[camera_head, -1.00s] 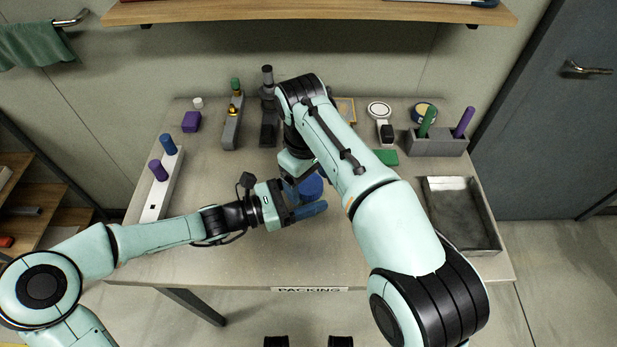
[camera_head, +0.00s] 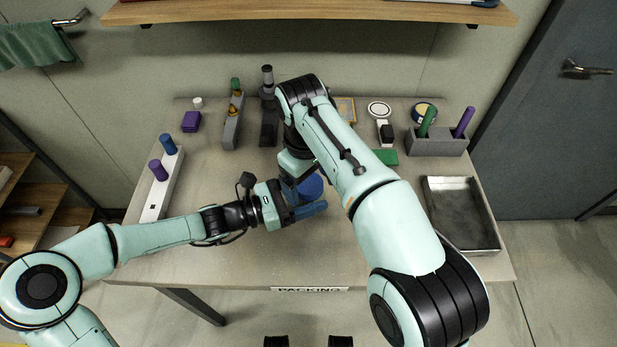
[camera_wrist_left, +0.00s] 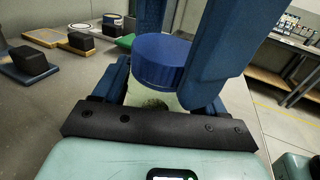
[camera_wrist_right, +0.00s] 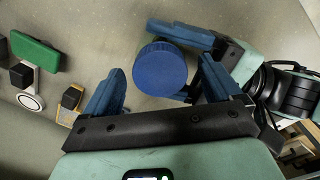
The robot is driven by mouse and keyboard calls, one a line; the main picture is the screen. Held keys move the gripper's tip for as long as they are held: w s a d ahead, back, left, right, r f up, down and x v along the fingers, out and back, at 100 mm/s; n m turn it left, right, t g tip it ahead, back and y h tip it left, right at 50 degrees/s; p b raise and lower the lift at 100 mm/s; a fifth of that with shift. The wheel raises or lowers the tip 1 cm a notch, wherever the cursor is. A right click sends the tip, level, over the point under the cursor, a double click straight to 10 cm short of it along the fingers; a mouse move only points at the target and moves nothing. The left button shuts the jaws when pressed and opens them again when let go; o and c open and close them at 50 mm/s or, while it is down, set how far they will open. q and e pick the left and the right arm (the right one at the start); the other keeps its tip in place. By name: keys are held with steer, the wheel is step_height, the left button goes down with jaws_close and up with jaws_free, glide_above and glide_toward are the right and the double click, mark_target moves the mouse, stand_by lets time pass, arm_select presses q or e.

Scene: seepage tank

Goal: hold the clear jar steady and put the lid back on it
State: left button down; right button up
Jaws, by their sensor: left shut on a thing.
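The clear jar (camera_wrist_left: 150,97) shows in the left wrist view, with something dark and greenish inside. The blue lid (camera_wrist_left: 162,60) sits over its mouth; whether it is fully seated I cannot tell. The lid also shows from above in the right wrist view (camera_wrist_right: 160,68) and partly in the head view (camera_head: 311,186). My left gripper (camera_head: 308,199) is shut on the jar, below the lid. My right gripper (camera_wrist_right: 158,72) is open above the lid, one finger on either side, with gaps visible between fingers and lid. My right arm hides part of the jar in the head view.
A metal tray (camera_head: 484,248) lies at the right. A grey holder (camera_head: 438,147) with green and purple pegs stands behind it. A white rack (camera_head: 153,207) with two pegs is at the left. A green block (camera_head: 386,157) lies behind my right arm. The front left table is clear.

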steer(key=shift+s+a+r, duration=0.1)
steer(key=shift+r, duration=1.8)
steer(key=shift+a+r, duration=0.1)
steer(key=shift+r, duration=1.75)
arm_select(q)
jaws_free()
steer(key=p+v, duration=0.2)
steer(key=v, duration=1)
steer(key=shift+s+a, duration=0.1)
steer(key=shift+a, duration=0.25)
steer(key=shift+s+a, duration=0.15)
steer(key=shift+a, duration=0.15)
arm_select(e)
step_height(320, 180, up, 2)
steer(key=shift+r, duration=0.1)
